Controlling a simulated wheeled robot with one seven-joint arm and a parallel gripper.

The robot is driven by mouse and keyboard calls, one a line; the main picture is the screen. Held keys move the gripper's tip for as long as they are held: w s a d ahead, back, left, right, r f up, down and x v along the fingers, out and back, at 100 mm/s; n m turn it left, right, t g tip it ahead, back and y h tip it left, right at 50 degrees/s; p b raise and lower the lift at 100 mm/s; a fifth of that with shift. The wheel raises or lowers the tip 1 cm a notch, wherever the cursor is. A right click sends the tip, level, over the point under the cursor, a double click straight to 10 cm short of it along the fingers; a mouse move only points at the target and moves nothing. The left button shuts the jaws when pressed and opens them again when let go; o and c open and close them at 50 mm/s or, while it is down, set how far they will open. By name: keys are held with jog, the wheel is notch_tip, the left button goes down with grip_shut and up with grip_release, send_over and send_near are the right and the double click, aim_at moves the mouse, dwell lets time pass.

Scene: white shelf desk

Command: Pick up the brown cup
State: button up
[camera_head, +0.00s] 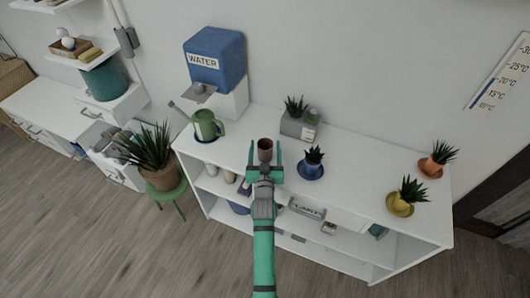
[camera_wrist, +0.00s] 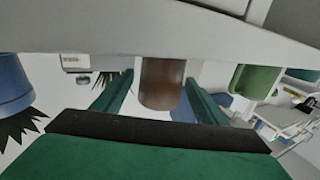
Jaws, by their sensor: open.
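The brown cup (camera_head: 265,145) stands on the white shelf desk's top (camera_head: 345,155), near its front edge. My gripper (camera_head: 265,152) is open, with one green finger on each side of the cup. In the wrist view the cup (camera_wrist: 162,84) shows between the two fingers (camera_wrist: 158,100), with part of it cut off by a pale band along the top. I see gaps beside the cup there, and it does not look clamped. Its base is partly hidden in the head view.
A plant in a blue pot (camera_head: 311,168) stands close on the right. A green watering can (camera_head: 208,126) stands on the left, before the water dispenser (camera_head: 216,65). A grey planter (camera_head: 298,127) is behind. Yellow (camera_head: 400,204) and orange (camera_head: 431,167) pots stand farther right.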

jog(key=shift+c, duration=0.6)
jog(key=c, duration=1.1)
jog(key=shift+r, duration=0.1)
